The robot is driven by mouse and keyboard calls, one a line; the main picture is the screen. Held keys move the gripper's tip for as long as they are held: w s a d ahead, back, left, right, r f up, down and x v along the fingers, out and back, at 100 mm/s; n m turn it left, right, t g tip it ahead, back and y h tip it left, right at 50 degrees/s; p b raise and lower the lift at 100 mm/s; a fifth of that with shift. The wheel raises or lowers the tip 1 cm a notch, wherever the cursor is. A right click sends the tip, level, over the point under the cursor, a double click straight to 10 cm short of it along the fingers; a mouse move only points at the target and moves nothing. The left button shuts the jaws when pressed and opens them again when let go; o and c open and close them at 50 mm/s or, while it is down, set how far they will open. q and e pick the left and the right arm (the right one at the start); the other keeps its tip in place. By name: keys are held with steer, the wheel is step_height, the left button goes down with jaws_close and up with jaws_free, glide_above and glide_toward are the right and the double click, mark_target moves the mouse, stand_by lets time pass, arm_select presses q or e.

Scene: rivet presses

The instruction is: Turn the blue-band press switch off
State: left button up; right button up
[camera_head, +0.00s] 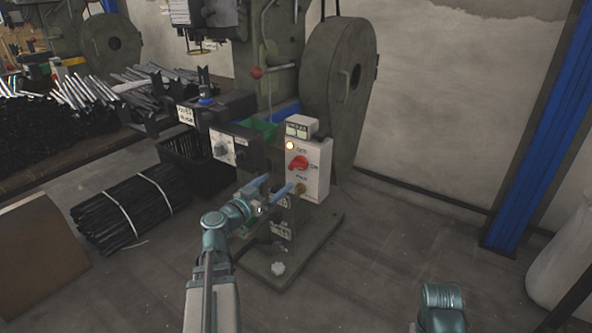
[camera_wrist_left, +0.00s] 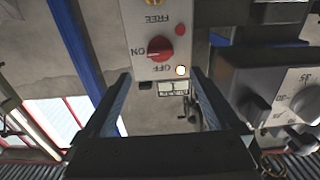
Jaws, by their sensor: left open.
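The press switch is a red knob (camera_head: 299,163) on a pale control box (camera_head: 318,172) on the green-grey press (camera_head: 340,85). A blue strip (camera_head: 287,110) shows on the press behind the box. In the left wrist view the box is upside down. The red knob (camera_wrist_left: 160,48) there has a white mark that seems to point toward ON, and the lamp (camera_wrist_left: 181,70) is lit. My left gripper (camera_head: 270,188) is open and empty, just in front of and below the knob. Its two fingers (camera_wrist_left: 160,105) stand apart, with the knob beyond them, not touched.
A second box with a grey dial (camera_head: 222,149) stands left of the switch box. Bundled black rods (camera_head: 130,212) lie on the floor at the left. A blue post (camera_head: 540,125) stands at the right. The floor right of the press is clear. Part of my right arm (camera_head: 442,305) shows.

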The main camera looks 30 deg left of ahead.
mark_target(296, 167)
arm_select(q)
steer(key=w, duration=1)
steer(key=shift+w+d, duration=0.4)
steer(key=c, duration=1.4)
